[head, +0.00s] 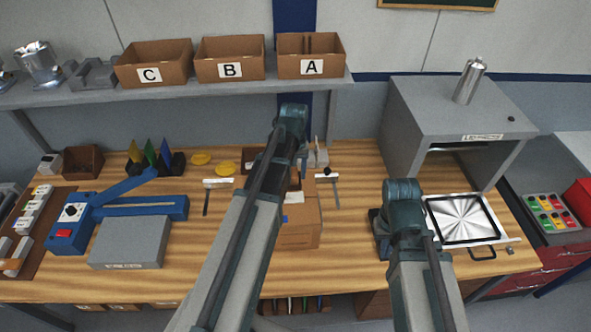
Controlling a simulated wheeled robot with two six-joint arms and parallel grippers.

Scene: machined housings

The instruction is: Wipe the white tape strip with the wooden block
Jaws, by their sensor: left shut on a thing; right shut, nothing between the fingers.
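My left arm reaches over the middle of the table and bends down. Its gripper (297,178) is mostly hidden behind the arm, just above the back of a cardboard box (300,232). It is shut on what seems to be the wooden block, though the arm hides most of it. My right gripper (379,226) is low over the table, left of the square metal tray, shut and empty. I cannot make out the white tape strip for certain; small pale patches show by the box and the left gripper.
The cardboard box stands mid-table. Two T-shaped tools (217,183) (327,176), a blue sealer (72,213) and a grey box (130,243) lie around. A metal tray (431,208) sits before a grey oven (455,110). Lettered bins (230,68) line the shelf.

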